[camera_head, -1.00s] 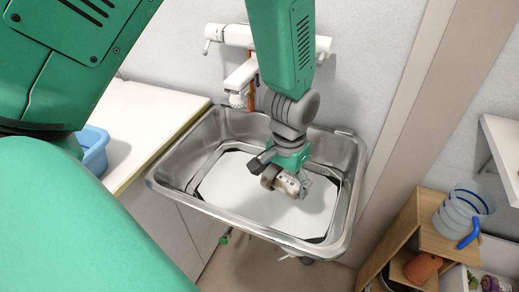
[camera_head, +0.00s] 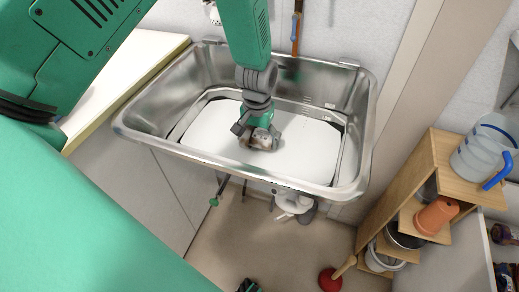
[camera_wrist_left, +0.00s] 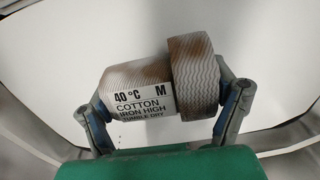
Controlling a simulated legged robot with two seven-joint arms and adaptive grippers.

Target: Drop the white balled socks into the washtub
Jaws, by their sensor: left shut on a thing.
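The washtub is a steel basin (camera_head: 353,150) with a flat white bottom, fixed at the wall. My left gripper (camera_head: 262,141) reaches down over its middle and is shut on the balled socks (camera_head: 258,140). In the left wrist view the socks (camera_wrist_left: 145,75) sit between the two fingers. They look whitish with brown-grey wavy stripes, and a white care label reading "40 °C M COTTON" faces the camera. The white basin bottom lies behind them. I cannot tell whether the socks touch it. My right gripper is not clearly seen; a small dark piece shows at the head view's bottom edge.
A wooden step shelf (camera_head: 432,160) at the right holds a clear jug with a blue handle (camera_head: 485,150) and an orange pot (camera_head: 436,215). A red plunger (camera_head: 331,279) stands on the floor. A white counter (camera_head: 125,65) adjoins the basin's left side.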

